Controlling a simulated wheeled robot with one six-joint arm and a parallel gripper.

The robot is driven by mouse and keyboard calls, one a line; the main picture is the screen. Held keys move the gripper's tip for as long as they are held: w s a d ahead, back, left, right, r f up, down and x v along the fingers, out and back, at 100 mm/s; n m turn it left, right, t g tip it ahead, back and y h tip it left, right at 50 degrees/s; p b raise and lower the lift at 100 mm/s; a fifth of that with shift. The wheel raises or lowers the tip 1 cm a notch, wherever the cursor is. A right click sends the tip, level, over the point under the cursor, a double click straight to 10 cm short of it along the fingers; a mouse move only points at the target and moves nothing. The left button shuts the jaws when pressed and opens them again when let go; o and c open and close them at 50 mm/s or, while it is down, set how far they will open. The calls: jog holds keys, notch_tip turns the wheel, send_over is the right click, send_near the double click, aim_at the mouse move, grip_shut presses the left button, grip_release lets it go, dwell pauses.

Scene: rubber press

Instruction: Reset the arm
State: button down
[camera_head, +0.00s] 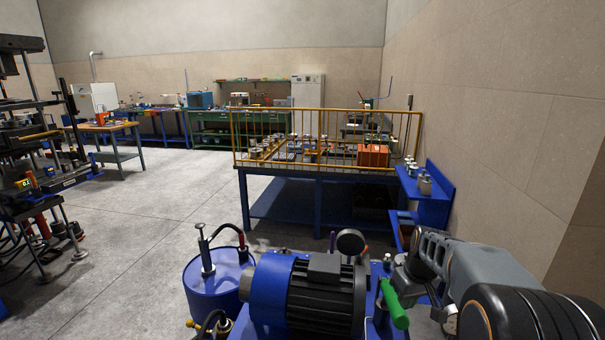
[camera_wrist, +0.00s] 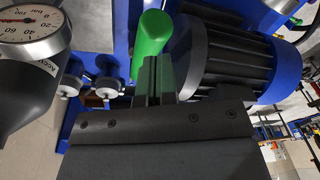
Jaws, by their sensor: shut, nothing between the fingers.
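My gripper (camera_wrist: 154,80) shows in the wrist view with its fingers together and nothing held between them. A green handle (camera_wrist: 152,40) is just beyond the fingertips there; I cannot tell whether they touch it. In the head view my arm (camera_head: 480,275) reaches in from the lower right, low over the blue pump unit. The green handle (camera_head: 393,304) stands tilted beside the arm's end, right of the motor. My fingertips are hard to make out in the head view.
The motor (camera_head: 315,290) and a blue tank (camera_head: 215,280) stand close left of the arm. A pressure gauge (camera_wrist: 32,30) is near the gripper. A blue shelf (camera_head: 432,200) and the wall are on the right.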

jog(key=s+a+r+m+t, duration=0.1)
jog(key=s+a+r, duration=0.1)
jog(key=s+a, duration=0.3)
jog(key=s+a+r+m+t+h, duration=0.1)
jog(key=s+a, duration=0.3)
jog(key=s, duration=0.8)
jog(key=shift+a+r+m+t, duration=0.35)
jog(key=shift+r+m+t, duration=0.05)
jog(key=shift+r+t, duration=0.25)
